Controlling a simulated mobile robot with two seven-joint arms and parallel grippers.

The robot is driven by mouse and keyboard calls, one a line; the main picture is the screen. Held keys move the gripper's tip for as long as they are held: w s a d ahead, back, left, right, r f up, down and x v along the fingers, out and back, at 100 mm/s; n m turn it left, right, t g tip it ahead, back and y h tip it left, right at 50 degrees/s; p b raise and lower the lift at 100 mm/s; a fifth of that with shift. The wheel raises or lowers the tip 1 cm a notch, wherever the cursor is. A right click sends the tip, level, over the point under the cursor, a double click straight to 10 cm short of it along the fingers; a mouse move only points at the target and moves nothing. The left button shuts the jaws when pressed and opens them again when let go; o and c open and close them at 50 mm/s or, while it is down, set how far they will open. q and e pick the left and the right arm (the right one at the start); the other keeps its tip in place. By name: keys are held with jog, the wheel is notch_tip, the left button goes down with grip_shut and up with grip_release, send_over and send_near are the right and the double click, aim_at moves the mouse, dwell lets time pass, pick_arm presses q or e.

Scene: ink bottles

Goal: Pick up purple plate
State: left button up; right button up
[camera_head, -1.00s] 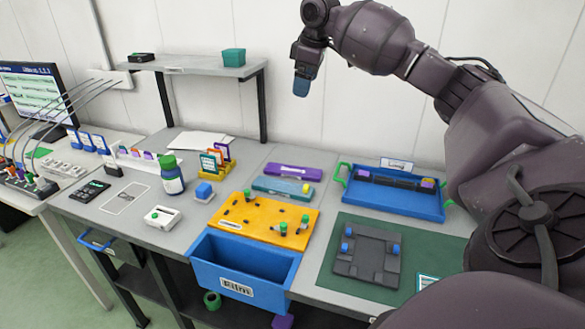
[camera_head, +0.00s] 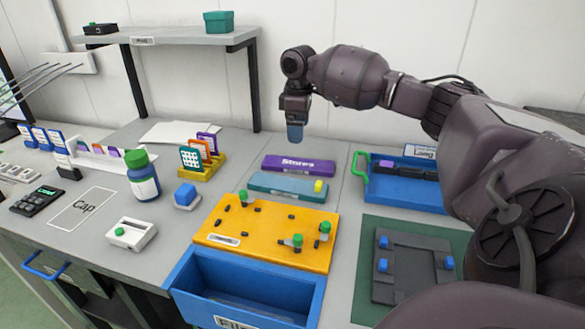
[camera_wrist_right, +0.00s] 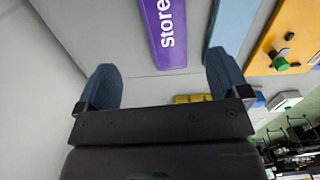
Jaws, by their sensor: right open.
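The purple plate (camera_head: 298,165) lies flat on the grey bench, with white lettering that reads "Stores". It sits just behind a teal plate (camera_head: 288,186). My right gripper (camera_head: 295,132) points down above and slightly behind the purple plate, apart from it. In the right wrist view the two blue fingers (camera_wrist_right: 163,63) are spread wide with nothing between them. The purple plate (camera_wrist_right: 165,32) shows beyond the fingertips there, partly cut off by the top edge. My left gripper is not in view.
A yellow board (camera_head: 268,233) with green-capped parts and a blue bin (camera_head: 245,288) are in front. A blue tray (camera_head: 405,190) stands at right. A yellow card rack (camera_head: 203,170) is left of the plate. A shelf (camera_head: 170,37) stands at the back left.

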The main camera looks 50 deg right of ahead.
send_over(298, 163)
jog(key=f, duration=0.3)
jog(key=f+b, duration=0.1)
jog(key=shift+w+d+f, duration=0.15)
jog(key=shift+d+f, duration=0.1)
jog(key=shift+f, duration=0.4)
jog(key=f, duration=0.1)
jog(key=f+b, duration=0.1)
jog(key=f, duration=0.2)
jog(key=shift+a+f, duration=0.25)
jog(key=shift+f, duration=0.3)
jog(key=shift+r, duration=0.2)
jog(key=shift+c, duration=1)
jog(key=c, duration=0.7)
jog(key=shift+c, duration=1.1)
